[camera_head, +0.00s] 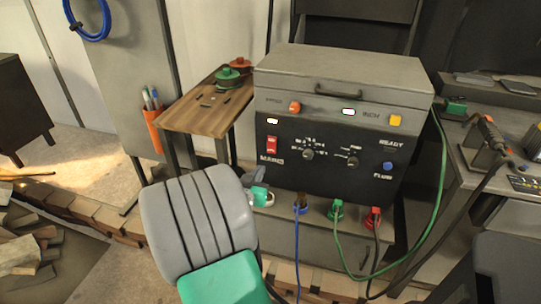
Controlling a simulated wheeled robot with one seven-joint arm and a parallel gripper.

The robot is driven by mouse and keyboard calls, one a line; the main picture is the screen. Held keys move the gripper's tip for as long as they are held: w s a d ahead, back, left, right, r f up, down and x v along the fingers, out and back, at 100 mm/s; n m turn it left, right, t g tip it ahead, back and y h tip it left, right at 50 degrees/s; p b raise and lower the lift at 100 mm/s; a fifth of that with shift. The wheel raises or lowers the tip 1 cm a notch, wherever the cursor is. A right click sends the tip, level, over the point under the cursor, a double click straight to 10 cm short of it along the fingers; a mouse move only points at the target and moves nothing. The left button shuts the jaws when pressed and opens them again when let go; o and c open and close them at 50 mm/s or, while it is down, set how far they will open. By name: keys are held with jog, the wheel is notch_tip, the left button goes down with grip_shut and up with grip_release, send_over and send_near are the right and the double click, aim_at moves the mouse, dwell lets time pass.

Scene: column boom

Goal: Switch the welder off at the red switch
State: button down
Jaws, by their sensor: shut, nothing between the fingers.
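The welder (340,75) is a grey-topped box with a black front panel, standing on a low bench in the middle of the view. Its red switch (272,145) is a small upright rocker at the left of the panel, in plain view, with lettering under it. My arm's grey ribbed link and green part fill the lower left foreground. Only a little of my gripper (252,180) seems to show past the link, as small grey parts beside a teal and white piece. It is shut and empty, below and left of the switch. Contact with the panel cannot be made out.
The panel also has an orange knob (295,107), a yellow button (395,120), a blue button (387,166) and two dials. Blue, green and dark cables hang from sockets below. A wooden-topped stand (205,115) is at left, a cluttered bench (465,160) at right.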

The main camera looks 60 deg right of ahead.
aim_at(273, 150)
jog(key=x, duration=1.2)
jog(key=shift+d, duration=0.2)
jog(key=b, duration=0.2)
jog(key=f+b, duration=0.1)
jog(key=shift+d+f+h+b, duration=0.2)
jog(key=shift+f+h+b, duration=0.05)
jog(key=shift+h+b, duration=0.1)
jog(key=shift+r+p, duration=0.6)
jog(key=shift+a+f, duration=0.15)
jog(key=shift+a, duration=0.1)
jog(key=s+a+f+b, duration=0.2)
jog(key=a+b, duration=0.1)
jog(key=a, duration=1)
jog(key=shift+f, duration=0.25)
jog(key=shift+a, duration=0.1)
